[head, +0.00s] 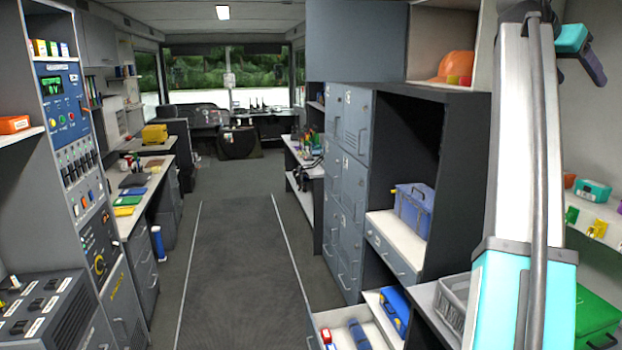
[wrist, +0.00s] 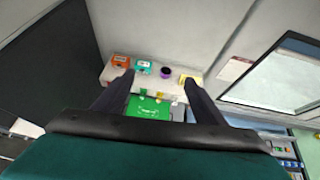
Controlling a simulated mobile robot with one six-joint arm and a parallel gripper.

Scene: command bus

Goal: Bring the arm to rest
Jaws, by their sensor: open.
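My arm (head: 508,160) stands raised and nearly upright at the right of the head view. My gripper (head: 594,68) is partly in view at the upper right, behind the top of the arm, with a teal body and a dark finger. In the wrist view my gripper (wrist: 158,80) shows two dark fingers set apart with nothing held between them. Beyond them lies a white shelf (wrist: 116,88) with small items, apart from the fingers.
Grey lockers (head: 354,140) and an open drawer (head: 350,322) stand left of my arm. An orange helmet (head: 456,65) sits on a high shelf. A green case (head: 596,318) is at the lower right. The aisle floor (head: 240,260) is clear. A window (wrist: 275,78) is right of the fingers.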

